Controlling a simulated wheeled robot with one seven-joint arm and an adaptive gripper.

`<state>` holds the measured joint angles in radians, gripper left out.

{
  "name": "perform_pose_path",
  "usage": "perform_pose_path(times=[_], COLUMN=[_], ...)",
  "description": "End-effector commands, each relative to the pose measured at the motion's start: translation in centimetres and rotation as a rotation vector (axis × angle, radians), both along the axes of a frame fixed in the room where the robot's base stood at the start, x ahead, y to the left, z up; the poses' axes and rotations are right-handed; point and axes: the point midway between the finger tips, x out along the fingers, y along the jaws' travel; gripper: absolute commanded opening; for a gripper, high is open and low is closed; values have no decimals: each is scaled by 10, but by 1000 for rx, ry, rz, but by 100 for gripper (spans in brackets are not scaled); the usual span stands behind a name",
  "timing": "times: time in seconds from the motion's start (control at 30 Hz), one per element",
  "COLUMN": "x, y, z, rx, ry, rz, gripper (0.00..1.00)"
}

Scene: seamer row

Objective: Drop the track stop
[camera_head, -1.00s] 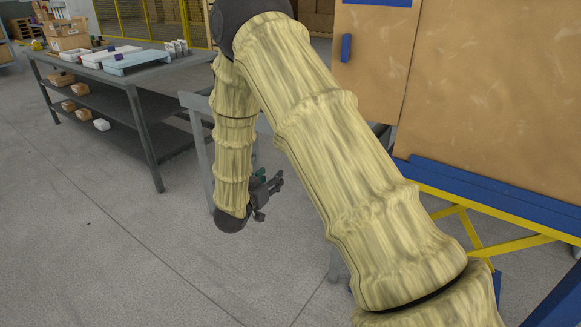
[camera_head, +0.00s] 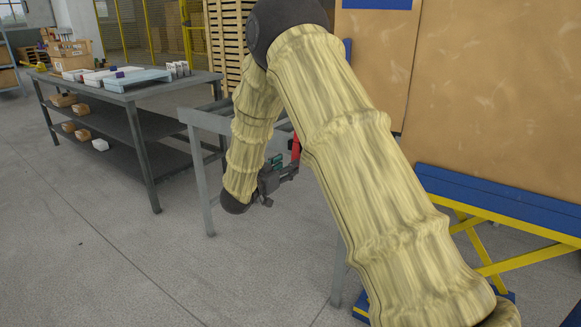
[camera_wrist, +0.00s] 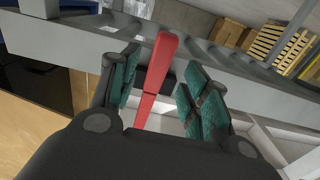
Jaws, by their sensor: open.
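The track stop looks to be the red bar (camera_wrist: 156,85). In the wrist view it stands between the two teal-padded fingers of my gripper (camera_wrist: 160,78), with gaps showing at its sides. The fingers are open. The bar rises across the grey rail (camera_wrist: 75,45) of a roller track. In the head view, my gripper (camera_head: 284,172) is beside the track's grey frame (camera_head: 203,120), and a small piece of the red bar (camera_head: 296,147) shows just above it. My arm hides most of the track there. I cannot tell whether a finger touches the bar.
A dark workbench (camera_head: 140,95) with trays and boxes stands at the left. Large brown panels (camera_head: 490,90) and a blue and yellow lift (camera_head: 500,205) stand at the right. The floor (camera_head: 90,250) at the front left is clear.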

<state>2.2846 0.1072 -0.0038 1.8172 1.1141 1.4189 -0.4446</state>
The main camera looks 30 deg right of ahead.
Motion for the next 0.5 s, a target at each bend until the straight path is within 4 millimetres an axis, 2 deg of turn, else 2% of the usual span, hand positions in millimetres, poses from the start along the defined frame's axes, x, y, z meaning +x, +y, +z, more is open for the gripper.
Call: perform_pose_path(times=[0.2,0.5], x=[10,14], y=[-25,-33], z=[-1,0], rx=[0,1], ry=[-1,1], rz=[-1,1], gripper=[46,46])
